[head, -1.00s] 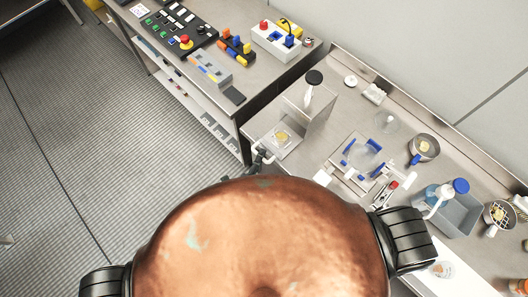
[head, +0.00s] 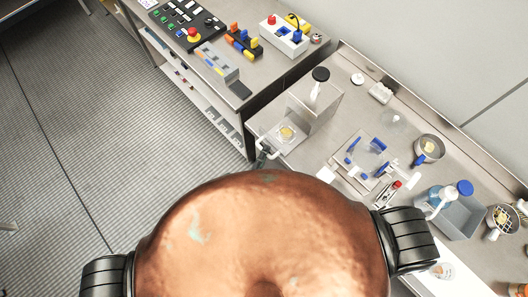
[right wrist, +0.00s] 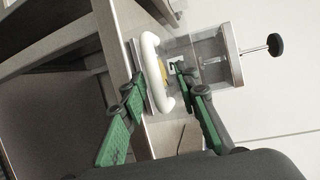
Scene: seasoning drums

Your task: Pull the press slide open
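The press (head: 315,105) is a metal box with a black knob (head: 321,74) on top, at the left end of the right-hand bench. Its slide (head: 287,133) holds a small yellow piece at the bench's front edge. A white handle (head: 266,148) sticks out from the slide. My right gripper (head: 263,160) is at this handle, partly hidden behind my body. In the right wrist view, its green fingers (right wrist: 158,80) are apart, one on each side of the white handle (right wrist: 150,58). I see no firm contact. My left gripper is not in view.
Right of the press stand a blue-and-clear fixture (head: 367,157), a pan (head: 428,148) and a grey bin (head: 458,215). Another bench with a control panel (head: 188,25) adjoins at the back left. The floor (head: 100,130) at left is clear.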

